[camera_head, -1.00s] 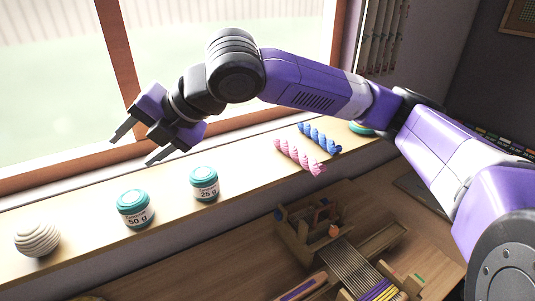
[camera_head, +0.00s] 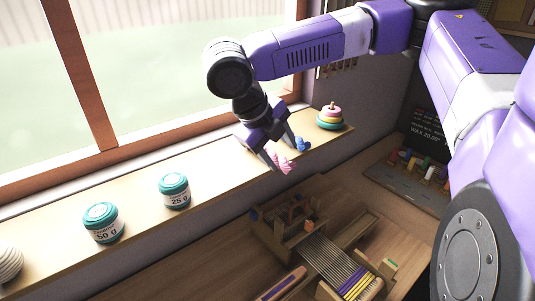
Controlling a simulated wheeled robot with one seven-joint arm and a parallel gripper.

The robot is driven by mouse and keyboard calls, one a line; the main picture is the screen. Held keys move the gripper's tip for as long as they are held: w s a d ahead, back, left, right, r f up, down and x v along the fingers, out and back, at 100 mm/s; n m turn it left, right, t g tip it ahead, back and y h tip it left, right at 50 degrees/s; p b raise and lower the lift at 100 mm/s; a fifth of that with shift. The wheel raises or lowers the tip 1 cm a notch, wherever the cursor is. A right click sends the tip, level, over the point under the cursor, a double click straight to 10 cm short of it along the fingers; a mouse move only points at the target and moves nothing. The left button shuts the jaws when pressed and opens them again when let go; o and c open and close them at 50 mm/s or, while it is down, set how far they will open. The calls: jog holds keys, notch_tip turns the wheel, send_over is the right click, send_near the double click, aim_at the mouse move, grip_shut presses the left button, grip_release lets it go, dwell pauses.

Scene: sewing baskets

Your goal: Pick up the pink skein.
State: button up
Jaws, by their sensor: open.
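The pink skein (camera_head: 285,166) is a twisted pink hank lying on the window sill (camera_head: 222,184), near its front edge. Only its near end shows; my gripper hides the rest. The blue skein (camera_head: 302,144) lies just behind and to the right of it, also partly hidden. My gripper (camera_head: 281,156) points down at the skeins with its fingers apart. One finger stands at the left of the pink skein and the other passes near the blue skein. I cannot tell whether either finger touches a skein.
A wooden loom (camera_head: 330,250) is on the desk below. The sill between the 25 g jar and my gripper is clear.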

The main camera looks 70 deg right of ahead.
aim_at(285, 163)
jog(key=x, duration=0.4)
jog(key=shift+f+p, duration=0.4)
jog(key=shift+f, duration=0.1)
grip_shut()
